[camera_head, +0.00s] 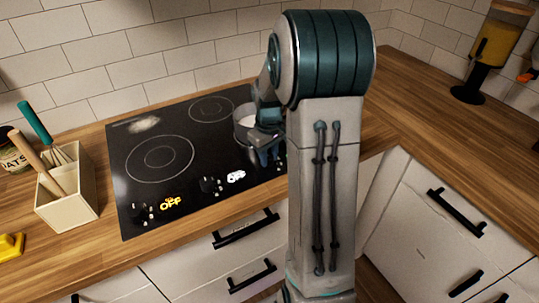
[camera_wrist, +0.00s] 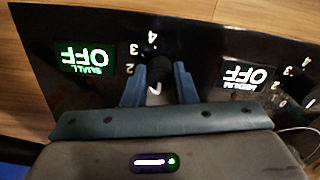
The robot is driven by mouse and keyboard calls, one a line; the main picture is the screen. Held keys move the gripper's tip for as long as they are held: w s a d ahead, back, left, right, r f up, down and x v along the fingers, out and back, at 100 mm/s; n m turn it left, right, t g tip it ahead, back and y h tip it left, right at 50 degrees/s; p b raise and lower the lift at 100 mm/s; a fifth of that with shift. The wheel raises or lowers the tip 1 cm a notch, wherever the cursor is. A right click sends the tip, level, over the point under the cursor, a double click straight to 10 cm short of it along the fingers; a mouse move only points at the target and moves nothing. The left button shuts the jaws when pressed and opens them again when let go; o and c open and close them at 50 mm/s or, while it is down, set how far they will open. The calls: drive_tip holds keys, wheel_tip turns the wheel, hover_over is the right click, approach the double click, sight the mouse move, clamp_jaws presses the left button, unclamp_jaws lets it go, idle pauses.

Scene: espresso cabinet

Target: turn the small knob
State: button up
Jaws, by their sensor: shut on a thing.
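The small knob (camera_wrist: 159,68) is a dark dial on the black cooktop (camera_head: 128,150). In the wrist view it sits between my gripper's (camera_wrist: 159,84) two blue fingers, which are shut on it. Dial numbers show around it. Beside it a green display (camera_wrist: 88,58) reads "SMALL OFF", upside down in this view. In the head view my gripper (camera_head: 264,155) is low at the cooktop's right front, and my arm hides the small knob.
The medium knob's display (camera_wrist: 247,75) reads "OFF" in white. Another display (camera_head: 170,202) reads "OFF" in yellow. A utensil holder (camera_head: 65,205) stands left of the cooktop. Drawer handles (camera_head: 245,228) stick out below the counter.

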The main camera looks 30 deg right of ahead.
sight(269, 156)
drive_tip(key=shift+r, duration=0.1)
drive_tip(key=o, duration=1)
wheel_tip(269, 156, up, 14)
drive_tip(key=s+a+f+m+t, duration=0.1)
drive_tip(key=s+a+f, duration=0.1)
drive_tip(key=s+a, duration=0.5)
drive_tip(key=s+a+f+m+t, duration=0.1)
drive_tip(key=s+a, duration=0.5)
drive_tip(key=s, duration=0.6)
drive_tip(key=shift+a+f+m+t, duration=0.35)
drive_tip(key=shift+a+m+t, duration=0.05)
drive_tip(key=shift+t, duration=0.1)
